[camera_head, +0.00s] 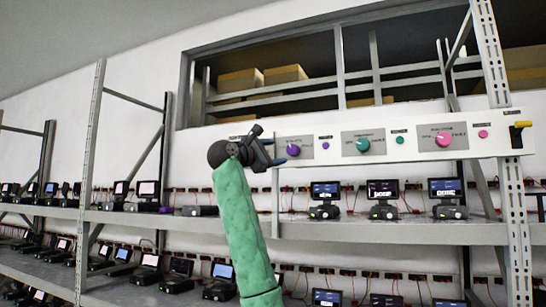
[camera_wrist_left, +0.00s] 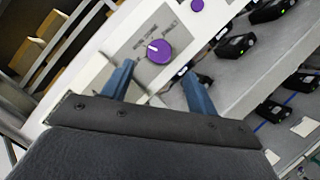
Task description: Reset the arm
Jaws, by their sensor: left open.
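My left arm, in a green sleeve, rises from the bottom middle of the head view. Its gripper (camera_head: 288,155) is at the left end of the white control panel (camera_head: 430,153), close to the large purple knob (camera_head: 294,150). In the left wrist view the two blue fingers of the gripper (camera_wrist_left: 158,88) are spread apart with nothing between them. The purple knob (camera_wrist_left: 159,51) shows just beyond the fingertips, and I see no contact. My right gripper is not in view.
The panel also carries a green knob (camera_head: 363,145), a pink knob (camera_head: 443,139) and a yellow-handled switch (camera_head: 521,125). Below, a metal shelf (camera_head: 390,231) holds several small devices with screens (camera_head: 384,190). Cardboard boxes (camera_head: 240,80) stand behind the wall opening.

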